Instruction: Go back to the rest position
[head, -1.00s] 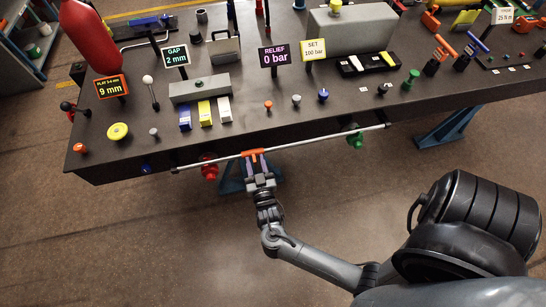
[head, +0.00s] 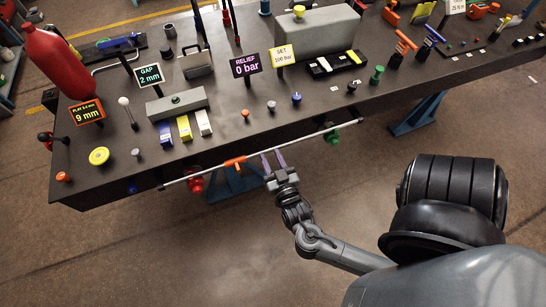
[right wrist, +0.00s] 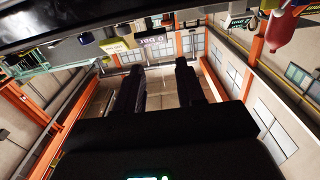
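My right gripper (head: 273,160) is in front of the bench's front edge, just right of the orange grip (head: 234,162) on the long grey rail. Its two fingers are apart with nothing between them, and they point toward the bench. They are clear of the orange grip. In the right wrist view the two dark fingers (right wrist: 158,90) also stand apart and empty. My left gripper is not in view.
The rail (head: 300,140) runs along the front of the dark bench (head: 330,110), with a red knob (head: 196,184) and a green knob (head: 333,137) by it. Signs, blocks and a red bottle (head: 60,62) stand on top. Open floor lies in front.

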